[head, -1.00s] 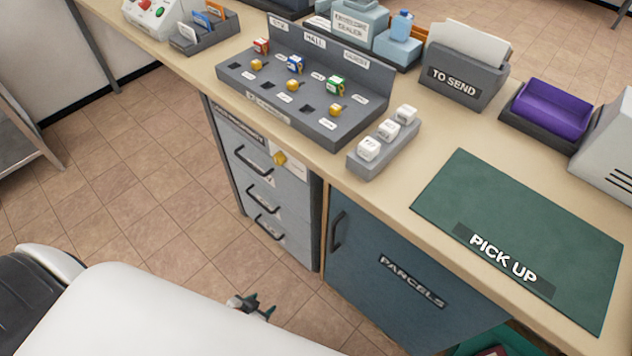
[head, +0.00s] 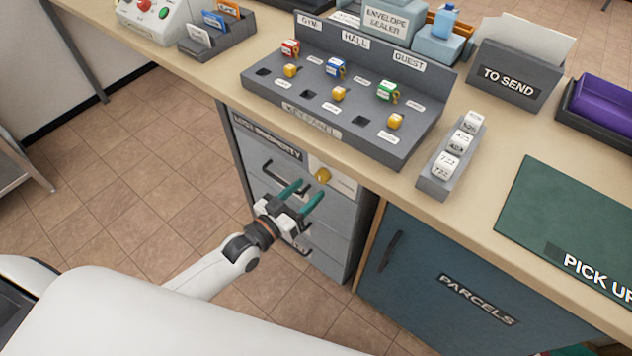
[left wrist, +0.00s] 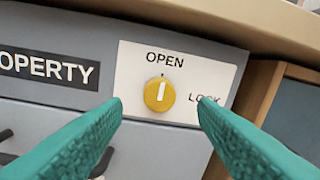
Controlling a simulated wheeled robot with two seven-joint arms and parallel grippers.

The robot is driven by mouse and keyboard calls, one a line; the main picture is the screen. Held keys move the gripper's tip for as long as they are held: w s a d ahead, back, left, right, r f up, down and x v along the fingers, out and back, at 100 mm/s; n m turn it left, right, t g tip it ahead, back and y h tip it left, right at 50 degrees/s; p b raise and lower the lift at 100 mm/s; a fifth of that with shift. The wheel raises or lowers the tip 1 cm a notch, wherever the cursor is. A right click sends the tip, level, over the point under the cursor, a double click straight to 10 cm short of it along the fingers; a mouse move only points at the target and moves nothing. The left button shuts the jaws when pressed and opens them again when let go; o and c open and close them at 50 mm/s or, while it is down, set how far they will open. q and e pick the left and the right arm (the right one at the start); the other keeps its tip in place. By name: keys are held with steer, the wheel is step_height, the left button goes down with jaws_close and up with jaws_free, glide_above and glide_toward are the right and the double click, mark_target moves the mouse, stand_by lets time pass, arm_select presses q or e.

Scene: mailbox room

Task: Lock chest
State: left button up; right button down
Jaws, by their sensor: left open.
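The chest (head: 280,180) is a grey drawer unit labelled "LOST PROPERTY" under the counter. Its yellow round lock knob (head: 323,175) sits on a white plate at the top right of the front. In the left wrist view the knob (left wrist: 159,95) has a white mark that stands upright, under the word "OPEN"; the word "LOCK" is to its right, partly covered by a finger. My left gripper (head: 303,192) is open and empty in front of the chest, its teal fingers toward the knob and apart from it. My right gripper is not in view.
The counter edge overhangs above the chest. A key panel (head: 345,95) with several coloured tags stands on the counter above it. Black drawer handles (head: 275,172) stick out from the chest front. A blue "PARCELS" cabinet (head: 440,285) is to the right. Floor at left is clear.

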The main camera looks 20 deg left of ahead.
mark_target(319, 180)
arm_select(q)
steer(key=shift+x, duration=2.05)
steer(key=shift+a, duration=0.1)
steer(key=c, duration=1)
